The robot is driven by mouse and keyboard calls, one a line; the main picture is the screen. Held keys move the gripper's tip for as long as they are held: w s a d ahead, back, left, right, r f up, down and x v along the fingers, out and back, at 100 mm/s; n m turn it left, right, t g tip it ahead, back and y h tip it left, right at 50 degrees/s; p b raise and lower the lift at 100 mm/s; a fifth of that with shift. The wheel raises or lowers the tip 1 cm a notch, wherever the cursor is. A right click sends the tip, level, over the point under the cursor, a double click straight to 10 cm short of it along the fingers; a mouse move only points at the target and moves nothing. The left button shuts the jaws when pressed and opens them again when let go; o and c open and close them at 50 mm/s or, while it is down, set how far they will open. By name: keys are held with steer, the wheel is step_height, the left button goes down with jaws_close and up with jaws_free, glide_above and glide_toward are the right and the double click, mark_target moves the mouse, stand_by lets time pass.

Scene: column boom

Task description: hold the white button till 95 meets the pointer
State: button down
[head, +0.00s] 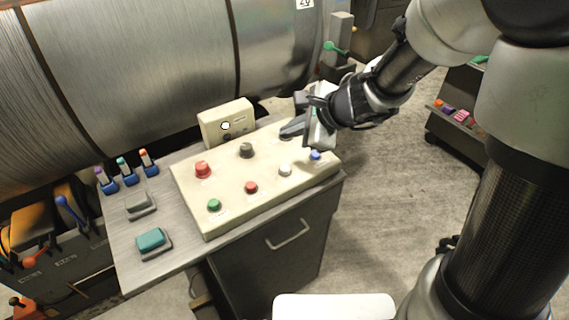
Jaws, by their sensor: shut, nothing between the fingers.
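The white button (285,170) is on the front right part of the sloped cream panel (190,190), between a small red button and a blue one. My gripper (288,132) is shut and empty over the panel's back right part, behind the white button and apart from it in the picture. A large grey drum (140,55) lies behind the console, with a white label reading about 20 (305,4) cut by the top edge. I cannot see a 95 or clearly make out a pointer.
The panel also holds a large red button (203,169), a dark knob (246,150), a small red button (251,187), a green button (214,205) and a blue button (315,155). A cream box (228,122) stands behind. Small coloured-top levers (127,172) stand at left.

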mark_target(289, 170)
steer(key=shift+f, duration=0.15)
step_height(289, 170, down, 9)
steer(key=b, duration=0.8)
steer(key=shift+r, duration=0.2)
stand_by(1.4)
steer(key=shift+f+b, duration=0.4)
steer(key=shift+b, duration=0.15)
steer(key=shift+f+b, duration=0.5)
steer(key=shift+b, duration=0.05)
stand_by(3.9)
